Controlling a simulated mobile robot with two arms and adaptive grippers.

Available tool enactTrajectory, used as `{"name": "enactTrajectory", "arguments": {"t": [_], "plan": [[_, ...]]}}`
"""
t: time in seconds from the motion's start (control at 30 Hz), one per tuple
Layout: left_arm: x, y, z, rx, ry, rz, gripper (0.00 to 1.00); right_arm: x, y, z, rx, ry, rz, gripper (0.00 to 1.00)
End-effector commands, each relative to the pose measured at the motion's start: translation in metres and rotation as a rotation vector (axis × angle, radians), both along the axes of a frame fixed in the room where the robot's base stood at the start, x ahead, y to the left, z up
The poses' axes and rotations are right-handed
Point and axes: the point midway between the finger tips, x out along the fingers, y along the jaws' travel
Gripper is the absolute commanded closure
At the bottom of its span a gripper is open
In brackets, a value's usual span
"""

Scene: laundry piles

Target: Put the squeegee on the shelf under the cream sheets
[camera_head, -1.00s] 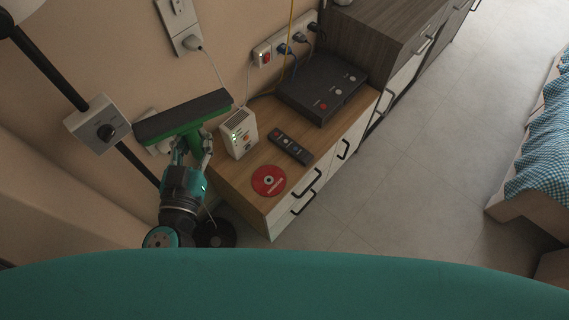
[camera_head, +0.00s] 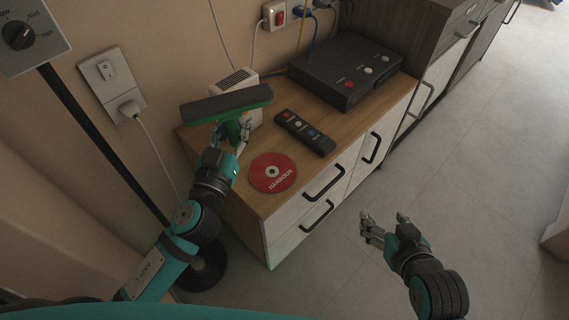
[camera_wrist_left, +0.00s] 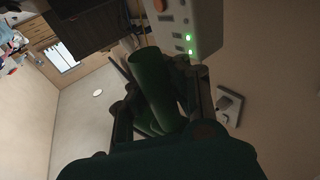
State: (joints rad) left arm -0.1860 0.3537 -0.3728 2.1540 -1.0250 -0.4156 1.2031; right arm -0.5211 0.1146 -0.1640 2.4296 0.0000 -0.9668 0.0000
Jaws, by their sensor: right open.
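The squeegee (camera_head: 226,104) has a wide dark grey head and a green body. My left gripper (camera_head: 232,137) is shut on it and holds it by its green handle, with the head up, in front of the white router box at the cabinet's left end. In the left wrist view the green handle (camera_wrist_left: 152,88) sits between the fingers. My right gripper (camera_head: 387,226) is open and empty over the grey floor, right of the cabinet. No shelf and no cream sheets show in the frames.
The wood-topped cabinet (camera_head: 238,188) carries a red disc (camera_head: 272,172), a remote (camera_head: 305,132), a white router (camera_head: 247,84) and a black box (camera_head: 346,68). A dark pole stands at the left on a round base (camera_head: 203,268).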

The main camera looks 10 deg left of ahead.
Motion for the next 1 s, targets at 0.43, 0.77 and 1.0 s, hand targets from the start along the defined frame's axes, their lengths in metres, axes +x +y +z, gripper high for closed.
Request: {"name": "enactTrajectory", "arguments": {"t": [0.43,0.77,1.0], "plan": [[0.002,0.000,-0.040,0.000,-0.003,-0.002,1.00,0.042,0.022,0.074,0.108,-0.460,0.030,0.35],[0.002,0.000,-0.065,-0.001,-0.003,-0.002,1.00,0.045,0.033,0.146,0.209,-0.850,0.052,0.35],[0.002,0.000,-0.073,0.000,-0.003,-0.002,1.00,0.039,0.035,0.166,0.240,-0.966,0.058,0.35]]}}
